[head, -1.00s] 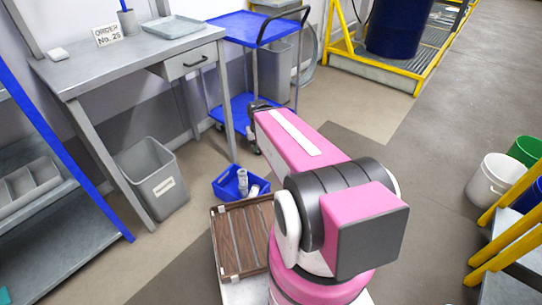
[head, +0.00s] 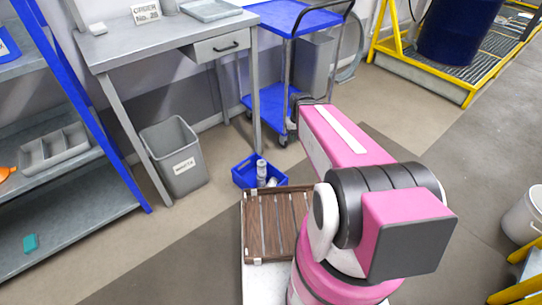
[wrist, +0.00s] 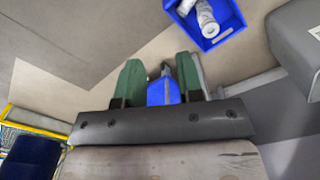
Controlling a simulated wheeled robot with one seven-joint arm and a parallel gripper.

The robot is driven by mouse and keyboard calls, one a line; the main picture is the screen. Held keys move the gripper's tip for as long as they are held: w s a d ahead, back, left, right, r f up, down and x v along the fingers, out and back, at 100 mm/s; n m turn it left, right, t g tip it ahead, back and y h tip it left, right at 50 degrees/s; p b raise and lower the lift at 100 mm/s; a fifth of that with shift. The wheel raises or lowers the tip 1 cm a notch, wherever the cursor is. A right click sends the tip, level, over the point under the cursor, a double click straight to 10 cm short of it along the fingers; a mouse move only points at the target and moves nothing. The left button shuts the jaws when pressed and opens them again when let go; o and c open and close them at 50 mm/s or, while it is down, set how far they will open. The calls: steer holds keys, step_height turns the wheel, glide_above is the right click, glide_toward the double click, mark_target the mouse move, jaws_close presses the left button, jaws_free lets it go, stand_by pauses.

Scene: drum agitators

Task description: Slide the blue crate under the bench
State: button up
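The blue crate (head: 243,181) sits on the floor by the foot of the bench's front right leg, out in front of the bench. It holds a few whitish bottles or cans (head: 262,170). In the wrist view the crate (wrist: 216,41) is at the top, beyond my gripper. The grey bench (head: 150,43), with a drawer, stands at the left centre. In the wrist view my gripper (wrist: 160,66) has its two green fingers apart, with a blue surface showing between them, perhaps part of the trolley. The crate is outside the fingers. In the head view my arm hides the fingers.
A grey waste bin (head: 172,148) stands under the bench, left of the crate. A blue trolley (head: 270,98) stands right of the bench. A blue-framed shelf unit (head: 75,225) is at the left.

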steer(key=w+a+f+n, duration=0.2)
steer(key=w+f, duration=0.5)
steer(key=f, duration=0.1)
steer(key=w+a+f+n, duration=0.2)
steer(key=w+a+f, duration=0.1)
steer(key=w+f, duration=0.45)
steer(key=n, duration=0.3)
glide_above(271, 167)
steer(key=f, duration=1.6)
steer(key=shift+w+f, duration=0.15)
steer(key=shift+w, duration=0.05)
steer(key=shift+w+a+f, duration=0.1)
steer(key=shift+f, duration=0.4)
steer(key=shift+f, duration=0.1)
step_height(271, 167, down, 10)
steer(key=shift+f, duration=0.25)
jaws_close()
